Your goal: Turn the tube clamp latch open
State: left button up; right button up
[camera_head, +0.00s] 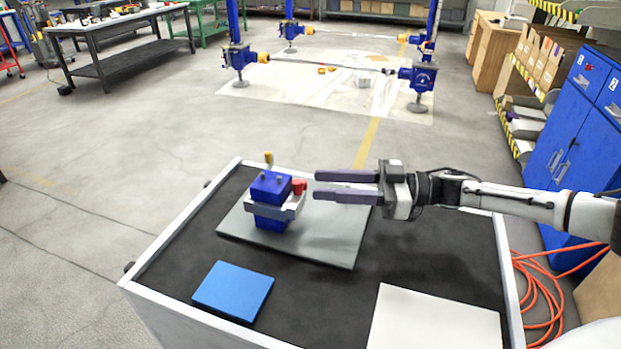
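A small blue screw-jack block (268,217) stands upright on a grey plate (330,245) on the cart top. A light grey clamp band (262,210) wraps around its middle. A red part (299,187), which looks like the clamp's latch, sits at the band's right side. My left gripper is out of view.
A blue pad (233,291) lies front left on the black cart top, and a white sheet (434,320) lies front right. The cart has a raised white rim (190,236). Orange cable (540,300) and blue cabinets (572,150) are to the right.

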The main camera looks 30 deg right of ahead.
aim_at(301, 185)
jog(key=x, duration=0.3)
jog(key=shift+w+a, duration=0.25)
jog(key=shift+a, duration=0.1)
grip_shut()
jog(key=m+t+h+p, duration=0.2)
jog(key=t+p, duration=0.1)
jog(key=shift+s+a+m+h, duration=0.25)
jog(key=shift+s+m+h, duration=0.1)
jog(key=shift+m+h, duration=0.05)
jog(key=shift+s+a+f+m+t+h, duration=0.1)
jog(key=shift+m+t+h, duration=0.45)
jog(key=shift+h, duration=0.05)
jog(key=shift+s+a+m+t+h, duration=0.1)
jog(key=shift+m+t+h, duration=0.45)
jog(key=shift+h, duration=0.05)
jog(key=shift+a+m+t+h, duration=0.15)
jog(key=shift+m+t+h, duration=0.75)
jog(key=shift+h, duration=0.6)
jog(key=shift+m+h, duration=0.4)
jog(key=shift+h, duration=0.1)
